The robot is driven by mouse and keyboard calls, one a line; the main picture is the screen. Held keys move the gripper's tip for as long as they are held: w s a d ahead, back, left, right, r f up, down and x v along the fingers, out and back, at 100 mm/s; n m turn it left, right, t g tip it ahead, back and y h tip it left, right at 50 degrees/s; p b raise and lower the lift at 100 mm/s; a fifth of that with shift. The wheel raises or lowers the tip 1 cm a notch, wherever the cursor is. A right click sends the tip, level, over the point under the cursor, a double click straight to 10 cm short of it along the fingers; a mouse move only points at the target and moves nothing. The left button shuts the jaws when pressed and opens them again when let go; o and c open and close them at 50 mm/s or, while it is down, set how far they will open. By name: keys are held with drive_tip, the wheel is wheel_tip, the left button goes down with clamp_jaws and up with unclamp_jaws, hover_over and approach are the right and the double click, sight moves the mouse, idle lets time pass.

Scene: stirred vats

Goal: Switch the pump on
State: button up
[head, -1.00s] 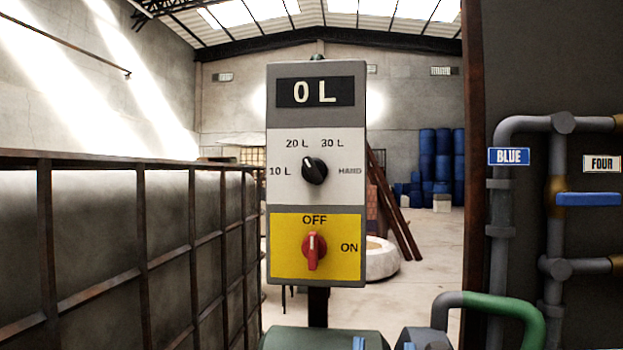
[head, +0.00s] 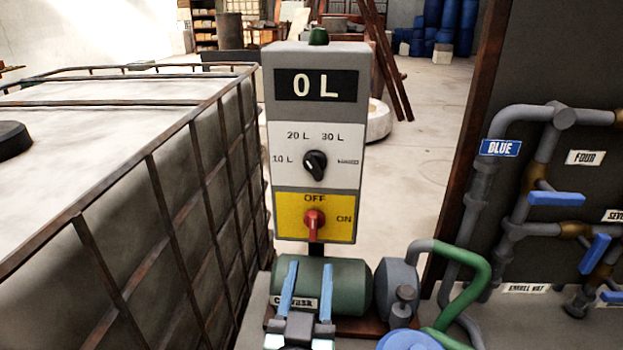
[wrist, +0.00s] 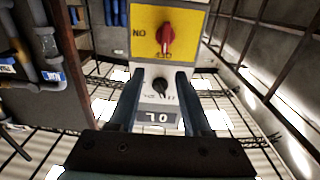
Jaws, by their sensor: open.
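The pump control box (head: 284,118) stands upright on a post, its display reading 0 L. On its yellow lower panel (head: 285,228) is a red rotary switch (head: 314,222); its handle stands upright, with its mark toward OFF, and ON is to the right. Above it is a black selector knob (head: 315,165), its mark seemingly toward 20 L. The green pump (head: 345,285) sits below the box. My gripper (head: 306,285) is open and empty, below and in front of the switch. In the wrist view the box and red switch (wrist: 166,38) appear upside down, beyond the open fingers.
A large caged tank (head: 190,190) fills the left side, close to the box. At right, pipes with blue-handled valves (head: 556,199) are on a dark panel. A green hose (head: 478,270) curves up right of the pump.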

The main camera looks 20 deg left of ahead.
sight(313, 220)
drive_tip(key=x, duration=0.4)
drive_tip(key=p+x, duration=0.1)
drive_tip(key=x, duration=0.3)
drive_tip(key=p+x, duration=0.1)
drive_tip(key=x, duration=0.4)
drive_tip(key=shift+s+a, duration=0.15)
drive_tip(key=shift+a, duration=0.25)
clamp_jaws()
